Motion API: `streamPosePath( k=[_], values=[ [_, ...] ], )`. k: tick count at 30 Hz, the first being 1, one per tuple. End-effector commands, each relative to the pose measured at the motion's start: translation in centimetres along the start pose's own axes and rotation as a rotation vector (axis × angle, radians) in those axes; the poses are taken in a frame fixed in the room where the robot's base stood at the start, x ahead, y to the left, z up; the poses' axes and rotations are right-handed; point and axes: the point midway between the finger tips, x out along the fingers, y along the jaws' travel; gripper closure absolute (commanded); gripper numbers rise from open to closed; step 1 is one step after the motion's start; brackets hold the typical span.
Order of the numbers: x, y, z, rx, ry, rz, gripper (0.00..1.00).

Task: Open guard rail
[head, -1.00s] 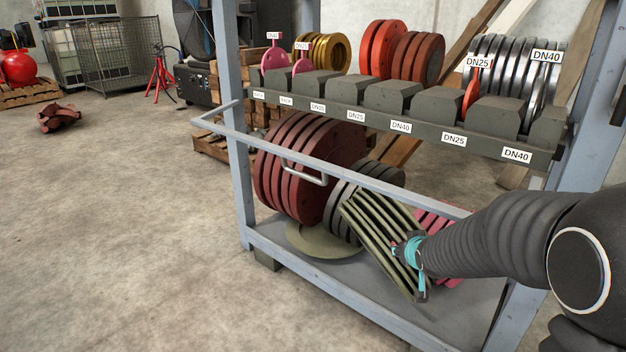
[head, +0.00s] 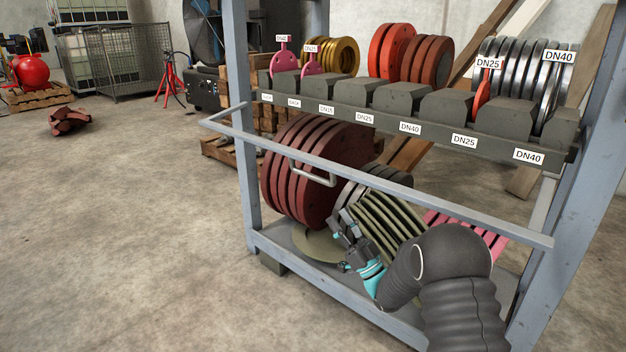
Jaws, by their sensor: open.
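The guard rail (head: 400,186) is a grey-blue bar running slantwise across the front of the rack, from the left post to the right post. A light metal U-shaped handle (head: 318,180) hangs from its left half. My gripper (head: 342,226), dark with a teal band, is open and empty. In the picture it is below the rail, a little right of and under the handle, and apart from the handle. Its fingers point up and left. How far it is from the rail in depth is hard to tell.
Behind the rail, the lower shelf holds dark red discs (head: 300,165), olive discs (head: 385,222) and pink discs (head: 470,235). The labelled upper shelf (head: 420,125) carries several flanges. Grey rack posts (head: 243,120) stand at both sides.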

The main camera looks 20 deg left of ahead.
Motion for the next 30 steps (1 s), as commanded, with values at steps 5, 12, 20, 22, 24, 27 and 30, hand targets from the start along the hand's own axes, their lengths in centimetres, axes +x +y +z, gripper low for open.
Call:
streamPosePath(
  k=[5, 12, 20, 22, 24, 27, 30],
  values=[
    [0.3, -0.5, -0.2, 0.014, 0.035, -0.025, 0.59],
    [4.0, -0.7, -0.4, 0.013, 0.036, -0.026, 0.59],
    [8.8, -0.8, -0.6, 0.012, 0.035, -0.025, 0.59],
    [10.1, -0.8, -0.6, 0.013, 0.035, -0.024, 0.59],
    [11.1, -0.8, -0.7, 0.013, 0.035, -0.024, 0.59],
    [12.2, -0.8, -0.6, 0.012, 0.034, -0.024, 0.59],
    [13.0, -0.8, -0.6, 0.012, 0.033, -0.023, 0.59]
  ],
)
